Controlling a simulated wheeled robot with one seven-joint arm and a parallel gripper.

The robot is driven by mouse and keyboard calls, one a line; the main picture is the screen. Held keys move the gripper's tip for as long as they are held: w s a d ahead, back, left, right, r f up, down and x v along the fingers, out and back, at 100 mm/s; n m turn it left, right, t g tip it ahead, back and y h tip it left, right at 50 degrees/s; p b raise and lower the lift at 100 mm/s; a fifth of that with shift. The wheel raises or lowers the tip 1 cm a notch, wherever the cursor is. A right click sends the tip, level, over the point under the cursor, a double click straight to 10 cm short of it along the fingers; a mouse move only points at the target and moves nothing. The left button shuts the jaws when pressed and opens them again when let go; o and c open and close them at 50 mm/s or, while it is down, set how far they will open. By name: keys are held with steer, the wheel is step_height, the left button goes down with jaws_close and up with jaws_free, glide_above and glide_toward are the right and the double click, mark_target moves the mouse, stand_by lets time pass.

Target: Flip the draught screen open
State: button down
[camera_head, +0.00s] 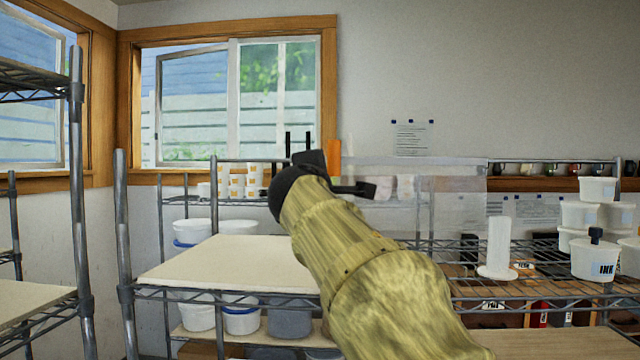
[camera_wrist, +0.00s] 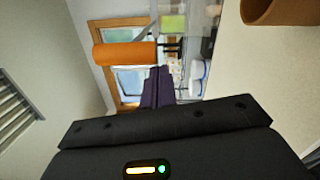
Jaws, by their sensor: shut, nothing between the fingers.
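A clear, see-through panel, which looks like the draught screen (camera_head: 455,205), stands upright over the wire shelf right of my arm in the head view. Its left part is partly hidden by my arm. My gripper (camera_head: 368,189) shows as dark fingers in front of the panel's left part; I cannot tell if they touch it. In the wrist view my gripper (camera_wrist: 157,74) has its fingers together with nothing between them. An orange piece (camera_head: 334,156) stands just behind the gripper; an orange cylinder (camera_wrist: 125,54) shows beside the fingertips in the wrist view.
A pale board (camera_head: 215,265) lies on the wire shelf at left. A white spool-like stand (camera_head: 497,250) and white tubs (camera_head: 597,260) stand on the right shelf. Stacked cups (camera_head: 238,182) stand behind. A metal rack (camera_head: 78,190) rises at far left.

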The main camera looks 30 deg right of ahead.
steer(key=shift+s+d, duration=0.25)
steer(key=shift+d, duration=0.15)
steer(key=shift+s+a+f, duration=0.1)
